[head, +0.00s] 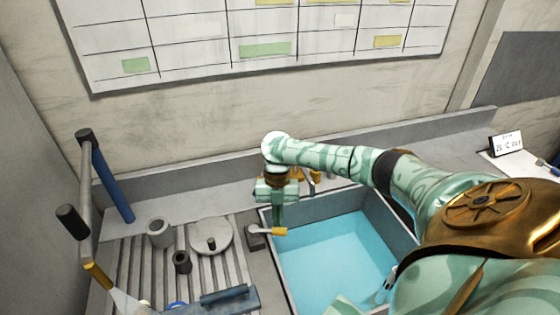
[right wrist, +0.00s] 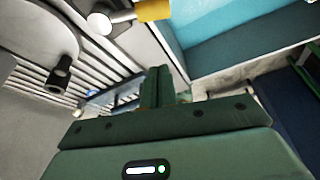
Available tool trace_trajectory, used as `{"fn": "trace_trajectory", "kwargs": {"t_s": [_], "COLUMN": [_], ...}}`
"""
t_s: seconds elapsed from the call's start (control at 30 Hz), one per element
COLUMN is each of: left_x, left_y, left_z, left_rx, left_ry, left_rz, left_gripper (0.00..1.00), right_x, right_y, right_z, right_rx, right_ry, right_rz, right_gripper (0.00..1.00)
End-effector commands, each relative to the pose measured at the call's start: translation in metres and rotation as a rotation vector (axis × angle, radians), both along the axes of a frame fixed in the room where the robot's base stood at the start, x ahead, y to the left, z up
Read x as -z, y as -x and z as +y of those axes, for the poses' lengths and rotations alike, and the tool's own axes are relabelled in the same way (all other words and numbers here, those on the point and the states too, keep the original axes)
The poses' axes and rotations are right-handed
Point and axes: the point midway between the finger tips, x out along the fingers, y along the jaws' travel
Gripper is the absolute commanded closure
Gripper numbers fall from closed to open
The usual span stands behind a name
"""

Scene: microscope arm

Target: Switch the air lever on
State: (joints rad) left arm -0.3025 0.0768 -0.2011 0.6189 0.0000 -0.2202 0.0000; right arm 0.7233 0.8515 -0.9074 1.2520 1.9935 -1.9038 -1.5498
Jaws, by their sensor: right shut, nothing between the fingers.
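The air lever (head: 265,232) is a small grey fitting with a yellow-ended handle, by the left edge of the sink. Its handle points right, toward the basin. In the right wrist view the air lever (right wrist: 153,10) shows at the top, with its yellow end and pale metal stem. My right gripper (head: 277,222) hangs fingers down just above and behind the handle in the head view. Its green fingers (right wrist: 157,88) are closed together and empty. I cannot tell whether they touch the lever. My left gripper is not in view.
The blue-lined sink (head: 340,258) lies right of the lever. Left of it, a ribbed drainboard (head: 130,255) holds a round pale lid (head: 212,236) and small grey cups (head: 160,233). A jointed stand arm (head: 84,180) rises at far left. A small display (head: 506,143) stands far right.

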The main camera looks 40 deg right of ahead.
Motion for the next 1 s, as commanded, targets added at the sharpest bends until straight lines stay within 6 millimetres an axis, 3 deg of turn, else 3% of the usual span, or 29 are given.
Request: {"fn": "trace_trajectory", "kwargs": {"t_s": [0.1, 0.27, 1.0], "left_x": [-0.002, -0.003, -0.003], "left_y": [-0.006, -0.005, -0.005], "left_z": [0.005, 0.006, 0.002], "left_rx": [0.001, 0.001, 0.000], "left_ry": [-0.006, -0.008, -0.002], "left_rz": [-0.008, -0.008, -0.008], "left_gripper": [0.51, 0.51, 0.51], "right_x": [-0.016, -0.025, -0.026], "right_y": [-0.004, -0.006, -0.006], "right_z": [-0.004, -0.007, -0.007], "right_rx": [0.002, 0.001, 0.001], "right_ry": [0.001, 0.002, 0.000], "right_rz": [0.000, 0.000, 0.002], "right_gripper": [1.00, 1.00, 1.00]}}
